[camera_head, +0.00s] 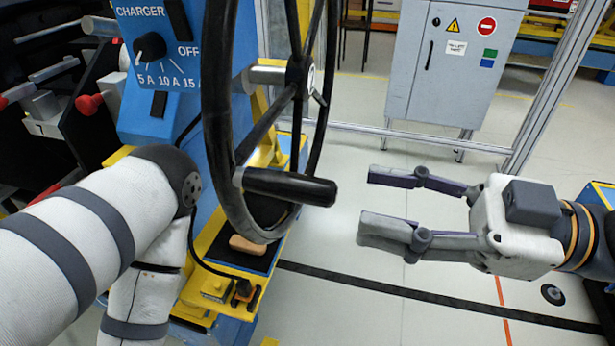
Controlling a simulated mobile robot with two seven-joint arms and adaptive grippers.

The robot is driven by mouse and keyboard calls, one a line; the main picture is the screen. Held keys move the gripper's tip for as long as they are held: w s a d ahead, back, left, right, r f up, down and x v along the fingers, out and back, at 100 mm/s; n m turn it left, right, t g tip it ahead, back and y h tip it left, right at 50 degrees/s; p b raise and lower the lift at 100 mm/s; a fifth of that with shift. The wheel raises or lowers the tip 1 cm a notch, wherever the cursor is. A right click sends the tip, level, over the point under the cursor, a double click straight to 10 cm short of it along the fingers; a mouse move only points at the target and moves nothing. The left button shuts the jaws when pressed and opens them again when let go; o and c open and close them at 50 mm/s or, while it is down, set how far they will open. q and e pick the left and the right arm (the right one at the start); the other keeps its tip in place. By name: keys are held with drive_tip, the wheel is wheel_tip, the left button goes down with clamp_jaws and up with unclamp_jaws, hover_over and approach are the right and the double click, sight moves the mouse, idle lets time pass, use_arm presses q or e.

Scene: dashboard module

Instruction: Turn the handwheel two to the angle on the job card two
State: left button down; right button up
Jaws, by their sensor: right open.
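A large black handwheel (221,125) stands upright, seen nearly edge-on, just left of the picture's middle. Its black handle (290,186) sticks out to the right from the lower part of the rim. My right gripper (364,202) comes in from the right, with its two fingers apart and nothing between them. Its fingertips are a short way to the right of the handle's end and do not touch it. My left arm fills the lower left, and its gripper is not in view. I cannot make out a job card.
Behind the wheel is a blue charger panel (165,70) with a black knob (150,47). Below the wheel, a yellow-edged base holds a tan block (248,244) on a dark pad. A grey cabinet (452,65) stands behind metal posts. Open floor lies around my right gripper.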

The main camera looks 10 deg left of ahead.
sight(293, 187)
drive_tip(key=a, duration=1)
drive_tip(key=shift+w+f, duration=0.1)
drive_tip(key=shift+w, duration=0.05)
drive_tip(key=shift+d, duration=0.1)
drive_tip(key=shift+c, duration=0.3)
clamp_jaws()
